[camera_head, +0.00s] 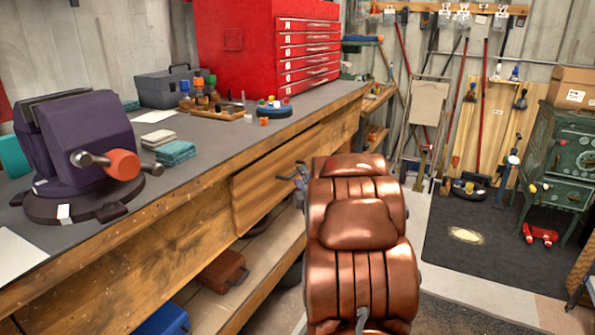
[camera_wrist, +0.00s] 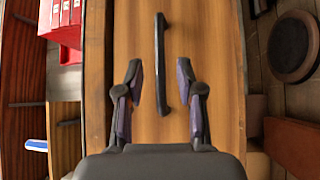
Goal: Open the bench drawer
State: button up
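My gripper (camera_wrist: 159,72) is open, with one finger on each side of the lower part of the handle. Neither finger visibly touches it; the depth between them is hard to judge. In the head view my gripper (camera_head: 301,172) is small beside the drawer's right part, partly hidden by my copper-coloured arm.
The bench top (camera_head: 215,130) holds a purple vise (camera_head: 80,145), folded cloths (camera_head: 175,152), a grey toolbox (camera_head: 170,88) and a red tool chest (camera_head: 240,55). The shelf below holds a brown case (camera_head: 222,270) and a blue box (camera_head: 163,320). Floor right of my arm is mostly clear.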

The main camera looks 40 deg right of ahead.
jog(key=shift+x, duration=2.15)
jog(key=shift+f, duration=0.1)
grip_shut()
